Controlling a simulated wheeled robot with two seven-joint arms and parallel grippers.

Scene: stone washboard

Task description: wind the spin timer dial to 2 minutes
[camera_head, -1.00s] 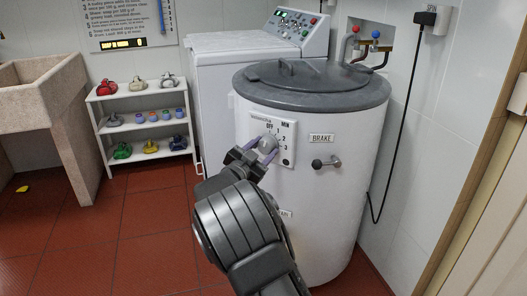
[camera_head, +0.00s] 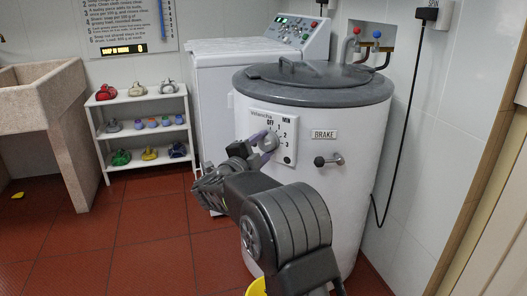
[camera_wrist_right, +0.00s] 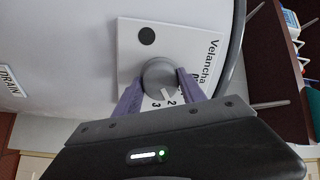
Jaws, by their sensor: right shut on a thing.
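The spin timer dial (camera_head: 269,141) is a round grey knob on a white plate (camera_head: 288,157) marked OFF, MIN, 1, 2 and 3, on the front of the white spin tub. My right gripper (camera_head: 264,144) is shut on the dial. In the right wrist view my right gripper (camera_wrist_right: 161,86) has one purple finger on each side of the dial (camera_wrist_right: 158,72). A short pale mark at the dial's edge appears to point close to the 2; the exact setting is hard to read. My left gripper is not in view.
The tub (camera_head: 325,220) has a grey lid (camera_head: 312,80) and a brake knob (camera_head: 328,161) right of the plate. A white washer (camera_head: 222,75) stands behind. A shelf (camera_head: 147,133) and stone sink (camera_head: 40,100) are left. Part of a yellow object (camera_head: 256,288) shows below my arm.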

